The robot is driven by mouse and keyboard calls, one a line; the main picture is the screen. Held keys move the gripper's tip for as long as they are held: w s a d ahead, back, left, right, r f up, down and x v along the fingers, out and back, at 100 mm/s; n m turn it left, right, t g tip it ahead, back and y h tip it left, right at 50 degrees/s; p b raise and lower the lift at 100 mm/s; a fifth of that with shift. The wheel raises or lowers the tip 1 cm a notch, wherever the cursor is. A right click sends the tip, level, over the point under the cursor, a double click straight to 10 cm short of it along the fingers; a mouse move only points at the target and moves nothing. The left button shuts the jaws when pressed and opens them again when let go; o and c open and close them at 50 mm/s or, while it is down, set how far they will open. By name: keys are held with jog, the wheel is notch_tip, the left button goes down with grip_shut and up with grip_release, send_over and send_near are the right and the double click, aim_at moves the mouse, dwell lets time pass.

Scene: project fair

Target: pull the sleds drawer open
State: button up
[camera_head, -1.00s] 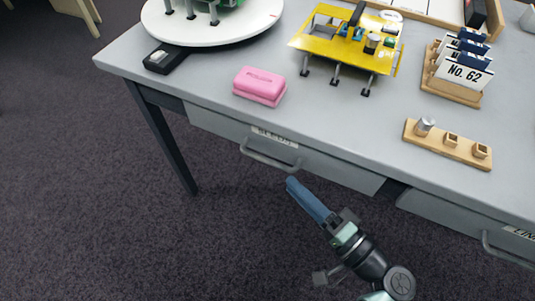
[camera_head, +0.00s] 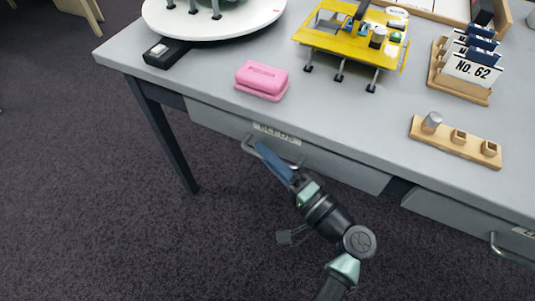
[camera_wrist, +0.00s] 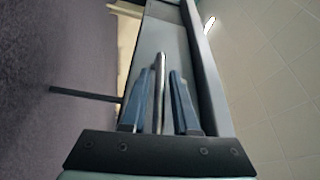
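The sleds drawer (camera_head: 325,165) is a grey front under the tabletop, shut, with a partly covered label (camera_head: 277,133). Its metal bar handle (camera_head: 246,146) shows at the left end, and the rest is hidden behind my gripper. My gripper (camera_head: 260,146) has blue fingers and is at the handle. In the wrist view the two fingers (camera_wrist: 161,78) stand apart with the handle bar (camera_wrist: 160,95) between them. Gaps show on both sides of the bar, so the gripper is open around it and not closed on it.
The grey table (camera_head: 330,115) holds a pink case (camera_head: 261,80), a yellow model (camera_head: 350,35), a white round stand (camera_head: 215,30) and a wooden peg block (camera_head: 455,142). A second drawer (camera_head: 470,218) is at the right. The dark carpet (camera_head: 110,230) in front is clear.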

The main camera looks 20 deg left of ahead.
grip_shut()
dwell(1.1)
